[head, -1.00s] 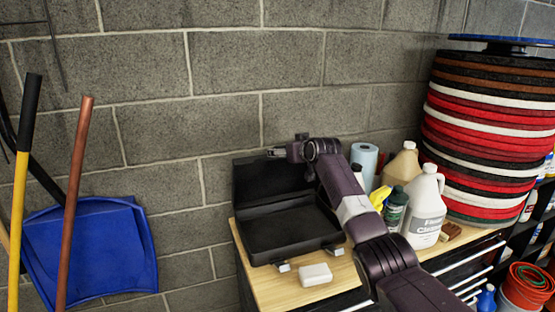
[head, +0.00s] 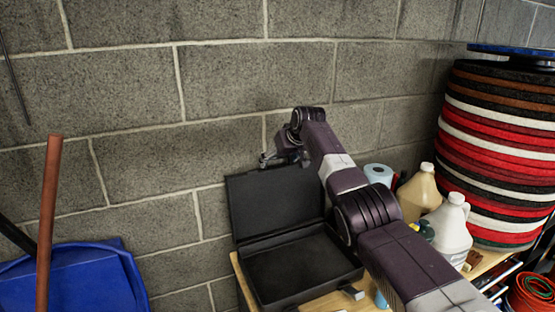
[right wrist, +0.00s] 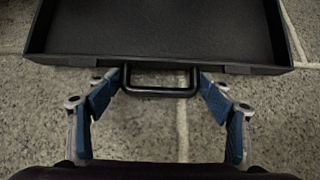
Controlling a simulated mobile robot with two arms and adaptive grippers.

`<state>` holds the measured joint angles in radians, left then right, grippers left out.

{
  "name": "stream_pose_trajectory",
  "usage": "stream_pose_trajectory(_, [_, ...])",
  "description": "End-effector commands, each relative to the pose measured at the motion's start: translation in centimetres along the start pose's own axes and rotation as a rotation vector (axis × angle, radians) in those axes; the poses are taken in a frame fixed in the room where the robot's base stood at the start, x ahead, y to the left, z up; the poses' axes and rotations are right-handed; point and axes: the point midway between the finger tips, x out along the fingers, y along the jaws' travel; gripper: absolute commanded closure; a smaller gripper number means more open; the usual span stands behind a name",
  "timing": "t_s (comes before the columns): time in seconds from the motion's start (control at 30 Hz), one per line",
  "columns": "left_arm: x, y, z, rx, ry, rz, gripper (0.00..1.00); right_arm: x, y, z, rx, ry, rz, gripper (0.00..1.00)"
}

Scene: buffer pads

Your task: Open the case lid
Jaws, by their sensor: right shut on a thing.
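The black case stands open on the wooden top, its base (head: 306,268) lying flat and its lid (head: 277,200) raised upright near the wall. The lid also shows in the right wrist view (right wrist: 155,32), with the black handle (right wrist: 158,92) on its edge. My right gripper (head: 272,158) is at the lid's top edge. In the right wrist view its blue-padded fingers (right wrist: 158,95) sit at both ends of the handle, shut on it. My left gripper is not in view.
My right arm crosses over the right side of the case. A blue paper roll (head: 378,174), a tan jug (head: 420,190) and a white jug (head: 452,228) stand right of it. A tall stack of round pads (head: 495,150) is at the far right. The block wall is close behind.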

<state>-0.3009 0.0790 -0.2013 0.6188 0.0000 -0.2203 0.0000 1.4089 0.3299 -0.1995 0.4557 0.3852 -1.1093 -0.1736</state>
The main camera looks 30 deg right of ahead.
Motion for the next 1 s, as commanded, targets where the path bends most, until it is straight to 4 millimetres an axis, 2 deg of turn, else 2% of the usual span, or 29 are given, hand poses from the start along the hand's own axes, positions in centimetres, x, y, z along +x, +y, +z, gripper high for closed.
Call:
stream_pose_trajectory(0.03, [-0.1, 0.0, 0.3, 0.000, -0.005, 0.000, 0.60, -0.4, 0.1, -0.5, 0.000, 0.009, 0.003, 0.70])
stream_pose_trajectory(0.27, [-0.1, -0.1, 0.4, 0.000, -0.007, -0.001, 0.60, -0.4, 0.1, -0.6, -0.001, 0.010, 0.003, 0.70])
stream_pose_trajectory(0.3, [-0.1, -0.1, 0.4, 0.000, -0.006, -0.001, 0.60, -0.4, 0.1, -0.6, -0.001, 0.010, 0.003, 0.25])
stream_pose_trajectory(0.37, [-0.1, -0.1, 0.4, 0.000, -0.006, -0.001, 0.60, -0.5, 0.2, -0.6, -0.001, 0.010, 0.003, 0.19])
stream_pose_trajectory(0.77, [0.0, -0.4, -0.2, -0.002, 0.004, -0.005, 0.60, -0.3, 0.1, -0.1, -0.001, 0.002, 0.001, 0.19])
stream_pose_trajectory(1.0, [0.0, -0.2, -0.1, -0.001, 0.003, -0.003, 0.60, -1.9, 0.1, -0.1, -0.001, 0.003, 0.001, 0.19])
